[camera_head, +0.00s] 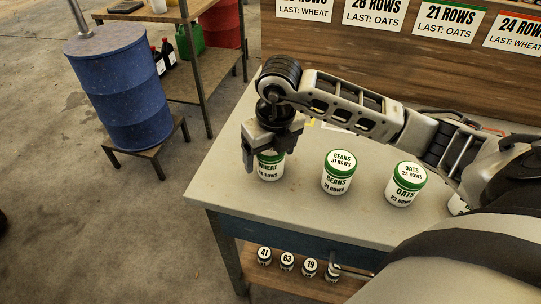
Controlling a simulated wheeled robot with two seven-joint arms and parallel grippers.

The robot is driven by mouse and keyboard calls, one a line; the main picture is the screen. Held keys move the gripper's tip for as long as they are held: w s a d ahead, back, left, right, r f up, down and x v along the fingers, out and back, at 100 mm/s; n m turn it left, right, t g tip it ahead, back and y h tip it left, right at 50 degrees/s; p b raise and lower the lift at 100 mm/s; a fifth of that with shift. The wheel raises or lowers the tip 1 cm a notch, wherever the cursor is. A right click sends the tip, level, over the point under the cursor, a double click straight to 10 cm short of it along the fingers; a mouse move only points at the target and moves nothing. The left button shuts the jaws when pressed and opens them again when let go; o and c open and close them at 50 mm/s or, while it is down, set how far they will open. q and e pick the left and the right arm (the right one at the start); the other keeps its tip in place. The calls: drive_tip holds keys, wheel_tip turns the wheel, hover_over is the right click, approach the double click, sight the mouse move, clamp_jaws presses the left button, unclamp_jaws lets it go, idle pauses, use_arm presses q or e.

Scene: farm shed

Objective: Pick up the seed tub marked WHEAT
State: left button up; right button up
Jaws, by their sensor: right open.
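The seed tub marked WHEAT (270,170) stands upright on the bench, the leftmost in a row of white tubs. Its label is partly hidden by my right gripper (265,165). My right gripper points down over this tub, with a finger on its left side and its body covering most of the lid. The jaws are open, and I cannot tell whether they touch the tub. My left gripper is not in view.
A BEANS tub (338,174) and an OATS tub (405,186) stand to the right on the bench (300,208). Another tub is mostly hidden by my arm. Small numbered jars (287,262) sit on the lower shelf. A blue barrel (120,90) stands left; row signs (450,22) hang behind.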

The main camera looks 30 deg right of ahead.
drive_tip(key=shift+f, duration=0.25)
drive_tip(key=c, duration=1.1)
drive_tip(key=shift+c, duration=0.2)
drive_tip(key=shift+w+r, duration=0.1)
drive_tip(key=shift+r, duration=0.1)
